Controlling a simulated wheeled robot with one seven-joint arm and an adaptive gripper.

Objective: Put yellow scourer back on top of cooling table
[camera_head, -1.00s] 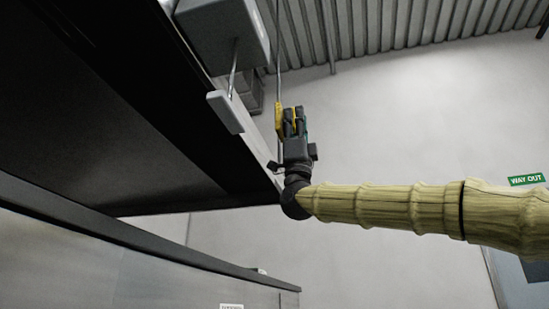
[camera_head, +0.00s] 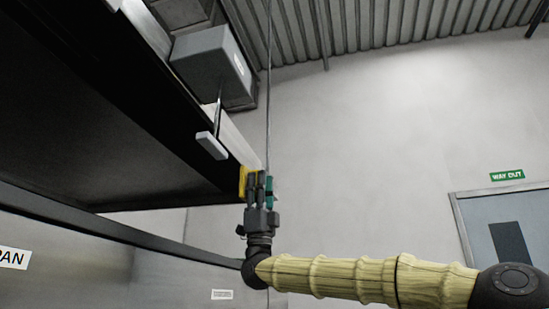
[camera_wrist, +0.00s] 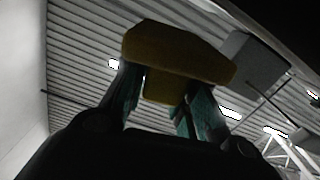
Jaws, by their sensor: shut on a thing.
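The yellow scourer (camera_head: 243,181) is at the tips of my gripper (camera_head: 259,184), beside the outer edge of a dark raised table-like structure (camera_head: 120,110) seen from below. In the wrist view the scourer (camera_wrist: 175,52) spans across the fingertips, with part of it between the green-padded fingers of my gripper (camera_wrist: 160,95). The gripper is shut on it and points upward. The structure's top surface is hidden from this low angle, and I cannot tell whether it is the cooling table.
A grey box (camera_head: 208,65) sits at the structure's edge, with a white-ended lever (camera_head: 212,145) hanging below it. A lower metal panel (camera_head: 150,270) stands beneath. A door (camera_head: 510,240) and a green WAY OUT sign (camera_head: 507,175) are at the right. Free space lies right of the gripper.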

